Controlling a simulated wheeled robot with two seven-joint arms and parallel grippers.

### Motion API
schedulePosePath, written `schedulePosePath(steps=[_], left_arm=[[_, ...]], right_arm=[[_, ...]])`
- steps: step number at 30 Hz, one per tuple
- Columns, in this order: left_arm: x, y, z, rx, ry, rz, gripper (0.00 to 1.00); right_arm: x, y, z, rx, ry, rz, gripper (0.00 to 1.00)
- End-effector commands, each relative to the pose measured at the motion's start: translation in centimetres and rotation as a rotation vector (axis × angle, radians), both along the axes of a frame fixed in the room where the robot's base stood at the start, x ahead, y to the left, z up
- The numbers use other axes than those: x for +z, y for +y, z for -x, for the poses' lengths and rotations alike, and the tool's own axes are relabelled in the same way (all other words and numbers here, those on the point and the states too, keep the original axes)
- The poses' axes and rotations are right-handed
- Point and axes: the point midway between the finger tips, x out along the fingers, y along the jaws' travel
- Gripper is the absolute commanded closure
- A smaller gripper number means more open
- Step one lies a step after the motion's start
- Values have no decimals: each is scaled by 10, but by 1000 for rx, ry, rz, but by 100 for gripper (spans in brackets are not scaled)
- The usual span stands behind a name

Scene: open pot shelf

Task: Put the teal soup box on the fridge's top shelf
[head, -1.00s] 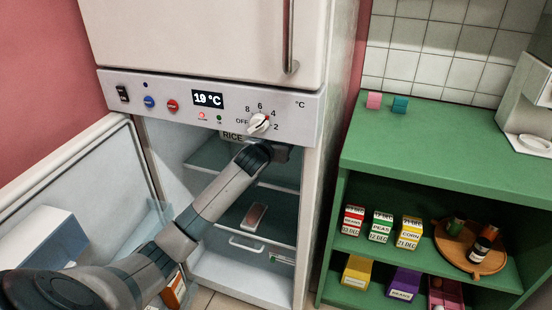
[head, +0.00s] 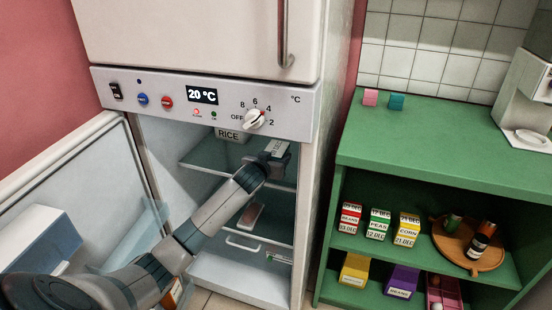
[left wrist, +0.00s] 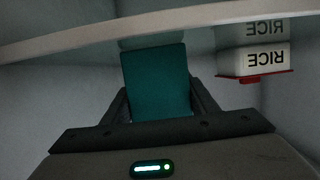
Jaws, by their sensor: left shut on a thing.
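The teal soup box (left wrist: 157,80) is between my left gripper's fingers in the left wrist view, where the picture is upside down. Its pale labelled face (head: 277,148) shows in the head view. My left gripper (head: 271,160) is shut on it inside the open fridge, over the right part of the top shelf (head: 205,154). The box is at the shelf's surface or just above it; I cannot tell if it touches. My right gripper is not in view.
A rice box (head: 228,135) stands on the top shelf, left of the soup box, with a gap between. A reddish flat item (head: 251,215) lies on the shelf below. The fridge door (head: 85,190) is open to the left. A green shelf unit (head: 440,150) stands right.

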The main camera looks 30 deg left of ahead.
Motion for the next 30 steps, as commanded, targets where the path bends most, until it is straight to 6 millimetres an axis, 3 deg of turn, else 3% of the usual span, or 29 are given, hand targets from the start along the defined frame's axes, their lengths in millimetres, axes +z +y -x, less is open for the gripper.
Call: schedulePosePath(steps=[12, 13, 15, 30], left_arm=[[-2, 0, 0, 0, -3, -1, 83], [-3, 0, 0, 0, -1, 0, 40], [-3, 0, 0, 0, -1, 0, 28], [2, -2, 5, -2, -2, 0, 28]], right_arm=[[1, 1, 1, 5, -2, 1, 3], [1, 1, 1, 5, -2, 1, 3], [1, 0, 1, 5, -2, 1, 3], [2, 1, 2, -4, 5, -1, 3]])
